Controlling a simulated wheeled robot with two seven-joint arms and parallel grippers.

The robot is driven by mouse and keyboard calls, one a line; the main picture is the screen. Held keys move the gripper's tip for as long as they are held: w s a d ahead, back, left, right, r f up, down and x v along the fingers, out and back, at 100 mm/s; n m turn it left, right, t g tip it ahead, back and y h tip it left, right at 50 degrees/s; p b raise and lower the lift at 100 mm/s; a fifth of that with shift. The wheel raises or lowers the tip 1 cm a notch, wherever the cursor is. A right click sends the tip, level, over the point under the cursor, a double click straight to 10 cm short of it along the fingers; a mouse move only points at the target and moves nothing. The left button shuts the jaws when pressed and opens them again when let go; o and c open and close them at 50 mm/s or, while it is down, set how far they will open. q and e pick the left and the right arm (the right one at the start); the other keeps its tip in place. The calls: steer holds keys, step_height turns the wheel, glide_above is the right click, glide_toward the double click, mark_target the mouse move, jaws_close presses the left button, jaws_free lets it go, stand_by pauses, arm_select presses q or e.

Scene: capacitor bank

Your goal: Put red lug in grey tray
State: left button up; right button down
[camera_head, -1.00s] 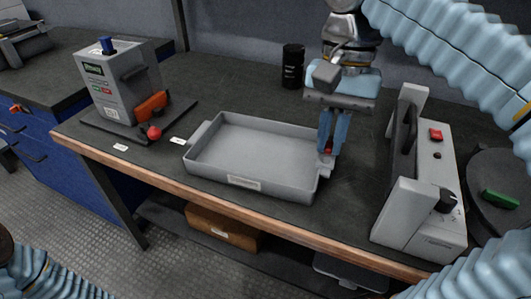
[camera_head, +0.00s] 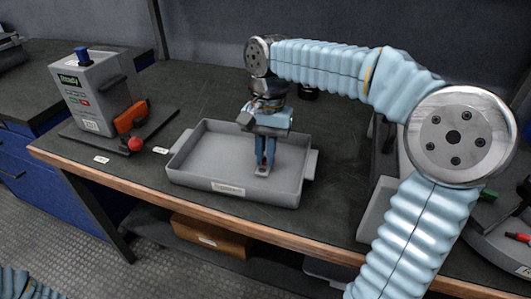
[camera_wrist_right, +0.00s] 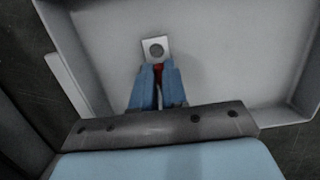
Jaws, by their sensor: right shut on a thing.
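The grey tray (camera_head: 290,195) lies on the dark bench top. It also fills much of the right wrist view (camera_wrist_right: 230,60). My right gripper (camera_head: 264,165) points down inside the outline of the tray. Its blue fingers (camera_wrist_right: 157,75) are shut on the red lug (camera_wrist_right: 157,68). The lug's flat metal end with a round hole sticks out past the fingertips, and most of its red part is hidden between them. In the head view the lug (camera_head: 262,172) is small, just above or at the tray floor; I cannot tell if it touches. My left gripper is out of view.
A grey tester box (camera_head: 88,95) with an orange part (camera_head: 131,117) and a red ball (camera_head: 135,144) stands left of the tray. A grey device (camera_head: 376,212) stands to the right, partly hidden by my right arm. The tray floor around the lug is clear.

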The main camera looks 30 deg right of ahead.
steer(key=shift+f, duration=0.3)
steer(key=c, duration=1.2)
jaws_free()
steer(key=shift+o, duration=0.2)
steer(key=shift+r, duration=0.3)
step_height(320, 180, up, 12)
steer(key=w+d+p, duration=0.1)
steer(key=p, duration=0.1)
steer(key=shift+w+d, duration=0.15)
